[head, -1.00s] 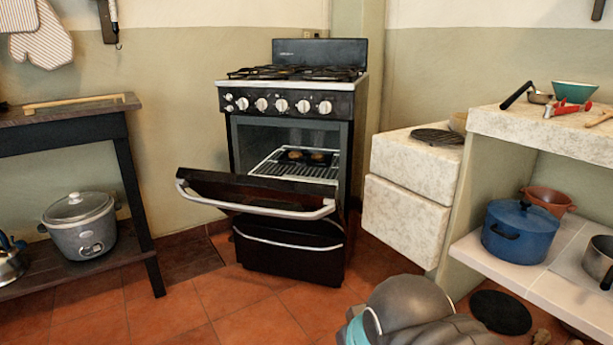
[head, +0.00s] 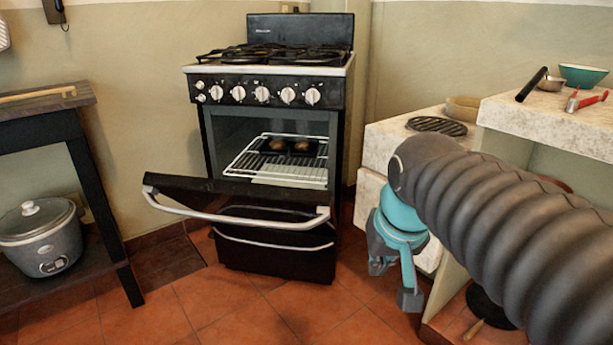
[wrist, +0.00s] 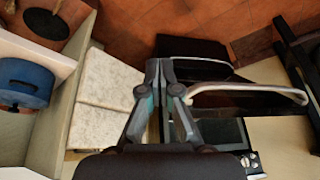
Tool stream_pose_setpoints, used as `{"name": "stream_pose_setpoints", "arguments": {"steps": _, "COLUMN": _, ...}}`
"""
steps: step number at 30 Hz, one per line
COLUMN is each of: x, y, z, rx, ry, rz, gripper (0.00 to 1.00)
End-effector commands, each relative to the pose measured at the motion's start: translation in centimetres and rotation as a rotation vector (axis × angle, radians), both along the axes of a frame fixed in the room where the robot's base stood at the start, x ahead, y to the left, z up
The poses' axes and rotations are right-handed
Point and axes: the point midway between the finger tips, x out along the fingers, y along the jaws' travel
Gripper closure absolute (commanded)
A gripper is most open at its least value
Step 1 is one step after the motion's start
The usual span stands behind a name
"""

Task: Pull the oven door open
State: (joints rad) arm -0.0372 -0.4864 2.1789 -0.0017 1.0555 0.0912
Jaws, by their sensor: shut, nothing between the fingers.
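The oven (head: 270,150) is a black stove with white knobs. Its door (head: 230,190) is part way open, tilted out at the top, with a silver bar handle (head: 235,218) along its upper edge. The door and its handle (wrist: 245,88) also show in the wrist view, right of my fingers. My gripper (head: 409,298) hangs to the right of the oven, apart from the door. In the wrist view my gripper (wrist: 159,70) is shut, its fingertips together and empty, left of the handle's near end.
A rack (head: 270,165) with a dark pan of food is inside the oven. A stone counter (head: 375,205) stands close on the right, behind my arm. A dark table (head: 75,135) with a slow cooker (head: 42,235) below is at left. Tiled floor before the oven is clear.

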Motion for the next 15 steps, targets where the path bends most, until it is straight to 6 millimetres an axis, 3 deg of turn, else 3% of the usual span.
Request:
{"name": "stream_pose_setpoints", "arguments": {"steps": 1, "x": 2.0, "y": 0.3, "z": 2.1, "rx": 0.005, "ry": 0.022, "rz": -0.009, "gripper": 1.00}}
{"name": "stream_pose_setpoints", "arguments": {"steps": 6, "x": 7.7, "y": 1.3, "z": 6.4, "rx": 0.022, "ry": 0.091, "rz": -0.044, "gripper": 1.00}}
{"name": "stream_pose_setpoints", "arguments": {"steps": 15, "x": 17.7, "y": 4.1, "z": 11.3, "rx": 0.037, "ry": 0.209, "rz": -0.101, "gripper": 1.00}}
